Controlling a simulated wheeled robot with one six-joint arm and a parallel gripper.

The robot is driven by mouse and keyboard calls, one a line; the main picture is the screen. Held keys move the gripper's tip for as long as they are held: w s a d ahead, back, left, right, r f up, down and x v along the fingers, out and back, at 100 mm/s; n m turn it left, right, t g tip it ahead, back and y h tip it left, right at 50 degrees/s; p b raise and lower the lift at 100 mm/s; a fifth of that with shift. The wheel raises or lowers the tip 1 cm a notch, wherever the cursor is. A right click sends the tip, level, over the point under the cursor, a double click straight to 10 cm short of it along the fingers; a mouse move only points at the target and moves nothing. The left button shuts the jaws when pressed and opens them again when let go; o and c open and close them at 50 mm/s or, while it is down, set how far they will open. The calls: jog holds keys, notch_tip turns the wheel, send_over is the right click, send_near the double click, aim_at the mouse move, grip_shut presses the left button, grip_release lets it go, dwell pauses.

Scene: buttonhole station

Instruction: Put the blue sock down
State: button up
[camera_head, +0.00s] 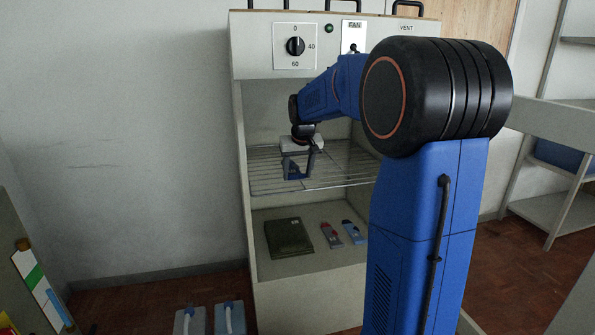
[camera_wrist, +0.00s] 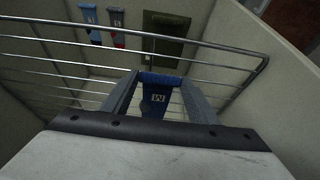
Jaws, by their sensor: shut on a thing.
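The blue sock (camera_wrist: 157,98), with a pale "M" label, is between the two fingers of my gripper (camera_wrist: 160,80) in the wrist view. In the head view my gripper (camera_head: 297,172) points down inside the open cabinet, at the wire rack (camera_head: 345,180). The fingers are shut on the sock, and a little blue shows between them. Rack wires show behind the sock in the wrist view. I cannot tell whether the sock touches the wires.
Below the rack, on the cabinet floor, lie a dark green folded item (camera_head: 289,239), a red and grey item (camera_head: 330,234) and a blue and grey item (camera_head: 354,231). The rack's raised front rail (camera_wrist: 200,46) and the cabinet walls are close around my gripper. The rack looks otherwise empty.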

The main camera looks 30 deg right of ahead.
jog(key=o, duration=1.1)
jog(key=shift+r, duration=0.1)
jog(key=shift+r, duration=0.25)
jog(key=shift+v, duration=1)
jog(key=s+a+f+n, duration=0.1)
jog(key=s+a+f, duration=0.2)
jog(key=s, duration=1)
jog(key=s+a+f+n, duration=0.1)
jog(key=s+a+f, duration=0.2)
jog(key=s+a, duration=0.5)
jog(key=s+a+f+n+y, duration=0.1)
jog(key=s+a+f, duration=0.2)
jog(key=s, duration=1.5)
jog(key=a, duration=0.3)
jog(key=shift+a, duration=0.3)
